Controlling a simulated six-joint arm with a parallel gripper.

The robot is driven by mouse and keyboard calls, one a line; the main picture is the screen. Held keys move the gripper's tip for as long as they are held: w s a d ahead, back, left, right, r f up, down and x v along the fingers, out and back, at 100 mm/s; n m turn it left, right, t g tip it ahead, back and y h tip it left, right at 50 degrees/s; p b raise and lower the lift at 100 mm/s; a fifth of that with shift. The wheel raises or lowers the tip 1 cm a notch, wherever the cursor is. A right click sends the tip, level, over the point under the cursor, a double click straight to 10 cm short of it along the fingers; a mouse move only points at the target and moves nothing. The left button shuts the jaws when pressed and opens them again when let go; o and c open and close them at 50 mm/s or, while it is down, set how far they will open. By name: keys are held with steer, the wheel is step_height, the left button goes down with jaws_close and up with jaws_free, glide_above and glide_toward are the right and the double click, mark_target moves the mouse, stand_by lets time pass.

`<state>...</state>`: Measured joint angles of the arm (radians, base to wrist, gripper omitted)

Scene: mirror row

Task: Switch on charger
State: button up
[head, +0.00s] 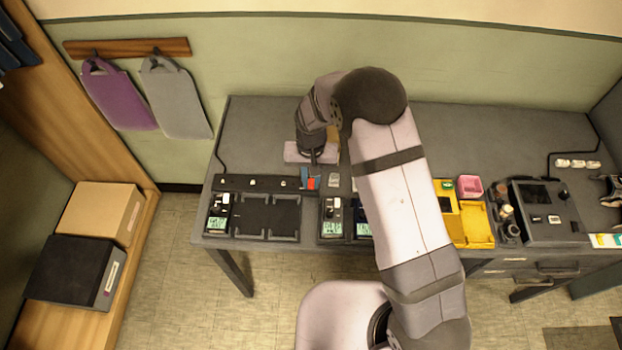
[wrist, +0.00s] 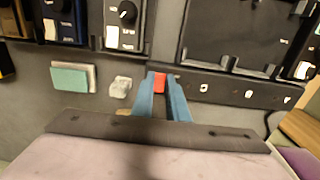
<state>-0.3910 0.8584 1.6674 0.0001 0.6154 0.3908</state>
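A dark power strip (head: 258,183) runs along the back of the charger row, with small pale sockets or plugs on it. A red switch (head: 311,183) is at its right end; it also shows in the wrist view (wrist: 160,82). My gripper (wrist: 160,98) has two blue fingers a narrow gap apart, with the red switch showing between their tips. I cannot tell whether they touch it. A charger (head: 331,218) with a green-lit display stands in front of the switch. Another charger (head: 217,215) with a lit display is at the left end. A third display (head: 363,229) is partly behind my arm.
Empty dark bays (head: 267,215) lie between the chargers. A yellow unit (head: 475,224), a pink box (head: 469,186) and a dark console (head: 548,210) are to the right. The table behind the strip is mostly clear.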

mark_target(311, 182)
steer(key=shift+w+g, duration=0.2)
steer(key=shift+g, duration=0.4)
jaws_close()
steer(key=o, duration=0.8)
jaws_free()
steer(key=shift+r, duration=0.1)
steer(key=shift+w+r+b, duration=0.2)
steer(key=shift+r+b, duration=0.5)
steer(key=shift+r, duration=1.1)
steer(key=shift+w+r+b, duration=0.15)
steer(key=shift+r+b, duration=0.5)
steer(key=shift+r, duration=1.15)
